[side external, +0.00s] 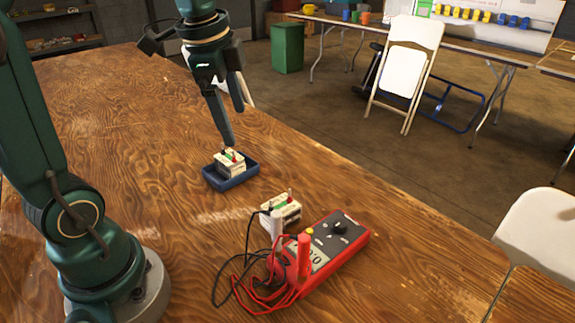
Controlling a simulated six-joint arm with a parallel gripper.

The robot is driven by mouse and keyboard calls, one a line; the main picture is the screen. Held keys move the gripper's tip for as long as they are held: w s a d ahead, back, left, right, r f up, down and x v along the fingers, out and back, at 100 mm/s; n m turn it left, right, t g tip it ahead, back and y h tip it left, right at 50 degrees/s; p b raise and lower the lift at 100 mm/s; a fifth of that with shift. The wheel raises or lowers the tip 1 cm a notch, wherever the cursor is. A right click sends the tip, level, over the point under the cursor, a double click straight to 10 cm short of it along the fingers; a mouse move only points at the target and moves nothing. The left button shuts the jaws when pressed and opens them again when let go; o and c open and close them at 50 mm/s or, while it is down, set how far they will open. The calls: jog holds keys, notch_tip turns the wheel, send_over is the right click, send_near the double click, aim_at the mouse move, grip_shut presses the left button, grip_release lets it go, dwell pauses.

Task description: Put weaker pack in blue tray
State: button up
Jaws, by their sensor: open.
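A blue tray (213,180) sits on the wooden table in front of my arm. A small white and green battery pack (231,166) with a red and a dark terminal lies in it. A second, similar pack (284,211) stands on the table nearer the camera, against the multimeter. The red multimeter (345,241) has a grey face and a dial; its display is partly hidden by a red probe (304,256), and I cannot read it fully. My gripper (235,124) is open and empty, pointing down just above the pack in the tray. I cannot tell whether a fingertip touches that pack.
Red and black leads (243,288) loop on the table left of the multimeter. The table (110,110) is clear on the far left. White folding chairs (404,72) and a green bin (287,47) are beyond it.

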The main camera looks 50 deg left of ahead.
jog(key=s+d+f+n+t, duration=0.3)
jog(key=s+d+n, duration=0.5)
jog(key=s+n, duration=0.1)
jog(key=shift+s+d+f+h, duration=0.15)
jog(key=shift+s+f+h, duration=0.2)
jog(key=shift+s+h, duration=0.1)
dwell(0.5)
